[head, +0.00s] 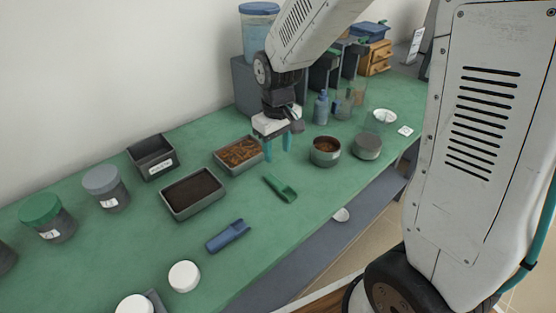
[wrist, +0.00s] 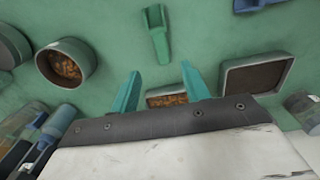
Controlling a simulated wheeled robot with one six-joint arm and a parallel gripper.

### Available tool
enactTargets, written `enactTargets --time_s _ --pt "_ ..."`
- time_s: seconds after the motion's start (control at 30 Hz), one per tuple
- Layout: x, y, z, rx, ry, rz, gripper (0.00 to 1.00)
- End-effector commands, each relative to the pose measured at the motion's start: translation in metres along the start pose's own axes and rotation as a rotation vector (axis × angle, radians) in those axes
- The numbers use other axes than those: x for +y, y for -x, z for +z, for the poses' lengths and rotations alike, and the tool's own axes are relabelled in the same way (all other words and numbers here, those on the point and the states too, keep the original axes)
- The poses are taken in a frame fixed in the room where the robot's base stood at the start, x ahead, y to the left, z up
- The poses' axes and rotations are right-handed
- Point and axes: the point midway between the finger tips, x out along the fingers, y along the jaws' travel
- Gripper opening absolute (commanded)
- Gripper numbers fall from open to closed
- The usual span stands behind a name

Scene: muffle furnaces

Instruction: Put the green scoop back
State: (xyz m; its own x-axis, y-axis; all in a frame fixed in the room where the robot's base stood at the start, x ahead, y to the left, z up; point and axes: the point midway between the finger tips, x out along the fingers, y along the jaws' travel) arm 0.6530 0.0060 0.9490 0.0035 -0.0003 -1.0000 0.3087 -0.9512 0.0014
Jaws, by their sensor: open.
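The green scoop (head: 281,188) lies on the green table, in front of the tray of brown granules and the tin. It also shows in the wrist view (wrist: 156,32), at the top middle, beyond my fingertips. My gripper (head: 278,150) hangs over the table behind the scoop, near the right end of the granule tray. Its two teal fingers (wrist: 160,92) are apart with nothing between them in its grasp. My gripper and the scoop are apart. No holder marked for the scoop can be made out.
A tray of dark soil (head: 192,214), a granule tray (head: 217,159) and a round tin (head: 325,161) stand around the scoop. A blue scoop (head: 228,235) lies nearer. Lidded jars (head: 106,188) stand left; bottles (head: 321,107) stand behind. The table's front edge is close.

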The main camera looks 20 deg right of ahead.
Motion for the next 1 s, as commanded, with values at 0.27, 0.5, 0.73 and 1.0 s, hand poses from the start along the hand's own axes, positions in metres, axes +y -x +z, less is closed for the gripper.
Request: enactTargets --time_s 0.27,0.5,0.73,1.0 --pt "0.0 0.016 0.005 0.005 -0.007 0.001 0.46" --pt "-0.005 0.079 0.061 0.043 -0.088 0.01 0.46" --pt "-0.019 0.131 0.146 0.079 -0.201 0.016 0.46" --pt "-0.035 0.15 0.218 0.107 -0.296 0.02 0.46"
